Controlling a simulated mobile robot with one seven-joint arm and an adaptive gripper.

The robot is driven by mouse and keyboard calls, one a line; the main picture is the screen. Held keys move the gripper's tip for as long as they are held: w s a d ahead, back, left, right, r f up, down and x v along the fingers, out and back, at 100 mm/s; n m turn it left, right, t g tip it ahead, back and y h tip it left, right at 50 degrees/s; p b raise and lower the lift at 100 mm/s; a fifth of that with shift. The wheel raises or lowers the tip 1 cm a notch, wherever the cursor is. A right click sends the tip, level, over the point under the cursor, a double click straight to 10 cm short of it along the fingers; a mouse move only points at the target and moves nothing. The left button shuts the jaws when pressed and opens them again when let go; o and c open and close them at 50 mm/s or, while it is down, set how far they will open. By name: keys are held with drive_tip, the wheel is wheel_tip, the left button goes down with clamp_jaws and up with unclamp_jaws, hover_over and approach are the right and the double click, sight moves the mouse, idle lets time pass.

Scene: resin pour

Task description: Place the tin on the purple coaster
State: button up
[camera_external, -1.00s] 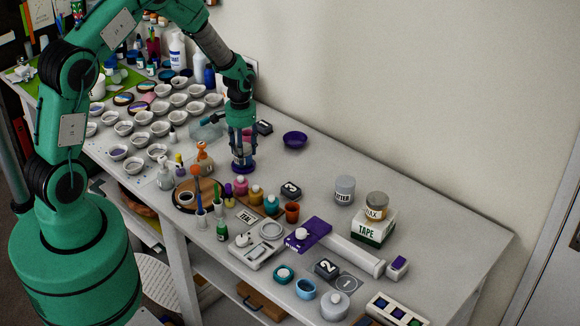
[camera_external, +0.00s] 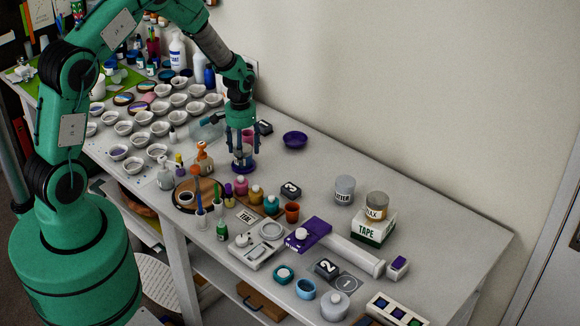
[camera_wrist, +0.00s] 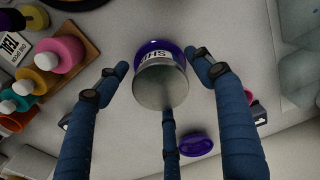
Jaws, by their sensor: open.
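The tin (camera_external: 243,155) stands upright on the purple coaster (camera_external: 243,168) near the middle of the table. In the wrist view its grey metal top (camera_wrist: 160,88) faces me, with a pale label partly readable as "SHIM", and the purple coaster (camera_wrist: 158,47) shows past its far edge. My gripper (camera_external: 243,148) is open above and around the tin. In the wrist view the spread fingers of my gripper (camera_wrist: 160,68) stand at both sides of the tin with visible gaps, and a third finger is below it. The tin's underside is hidden.
A purple bowl (camera_external: 294,140) lies toward the wall and also shows in the wrist view (camera_wrist: 198,143). Colored bottles (camera_external: 256,192) stand on a wooden board in front. Several white cups (camera_external: 160,128) fill the left side. Free table lies right of the coaster.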

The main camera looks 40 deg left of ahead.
wheel_tip(320, 180, up, 12)
idle(0.6)
drive_tip(key=shift+r, duration=0.1)
idle(0.6)
drive_tip(key=s+d+r+t, duration=0.1)
drive_tip(key=s+r, duration=0.6)
drive_tip(key=r, duration=0.5)
drive_tip(key=s+d+r+t, duration=0.2)
drive_tip(key=s+r, duration=0.4)
drive_tip(key=r, duration=0.6)
drive_tip(key=s+r+m+t, duration=0.1)
drive_tip(key=s+r, duration=0.3)
drive_tip(key=s, duration=0.8)
drive_tip(key=s+d+r+t, duration=0.1)
drive_tip(key=s+r, duration=0.4)
drive_tip(key=s, duration=0.7)
drive_tip(key=shift+d+m+t, duration=0.25)
drive_tip(key=shift+m+t, duration=0.05)
drive_tip(key=shift+m, duration=0.1)
drive_tip(key=shift+s, duration=0.1)
